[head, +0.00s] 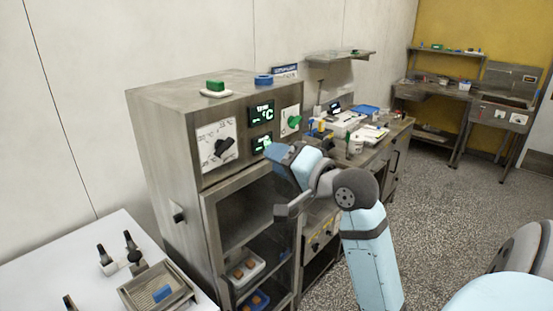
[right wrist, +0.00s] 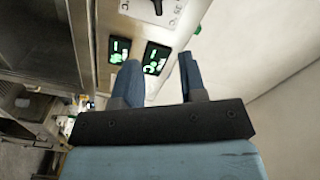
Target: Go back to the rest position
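My right gripper (head: 277,152) is raised in front of the control panel of a tall steel cabinet (head: 160,140). In the right wrist view its two blue fingers (right wrist: 158,65) stand apart with nothing between them, so it is open and empty. The cabinet's green displays (head: 262,112) show just beyond the fingers; they also appear in the right wrist view (right wrist: 155,58). I cannot tell the exact gap between fingers and panel. My left gripper is in neither view.
Trays with small brown pieces (head: 246,269) sit low in the cabinet. A white table (head: 60,258) with a metal tray (head: 133,293) stands at left. A cluttered steel counter (head: 375,153) runs behind my right arm. Speckled floor (head: 440,220) is open at right.

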